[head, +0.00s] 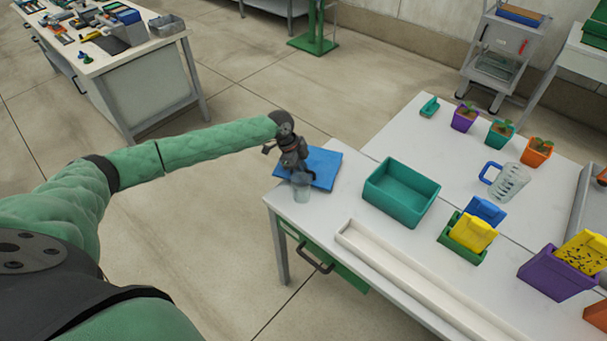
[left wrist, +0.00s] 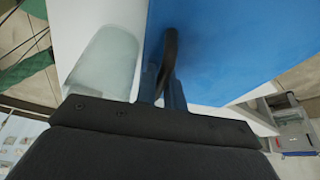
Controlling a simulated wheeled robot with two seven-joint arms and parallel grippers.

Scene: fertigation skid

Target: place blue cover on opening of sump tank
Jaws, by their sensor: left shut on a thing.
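The blue cover (head: 325,167) is a flat square panel at the table's near left corner. In the left wrist view the cover (left wrist: 235,45) fills the upper right and has a dark arched handle (left wrist: 170,50). My left gripper (head: 296,168) is over the cover's left part; in the wrist view its fingers (left wrist: 161,90) are shut on the handle. I cannot tell whether the cover touches the table. A teal open-topped box (head: 400,180) stands to the right, its opening uncovered; it may be the sump tank. My right gripper is not in view.
A clear cup (head: 301,188) stands close beside my left gripper and the cover, also in the wrist view (left wrist: 105,62). A white trough (head: 410,275) runs along the near edge. A clear jug (head: 508,181), potted plants (head: 500,132) and a green bin (head: 462,247) stand right.

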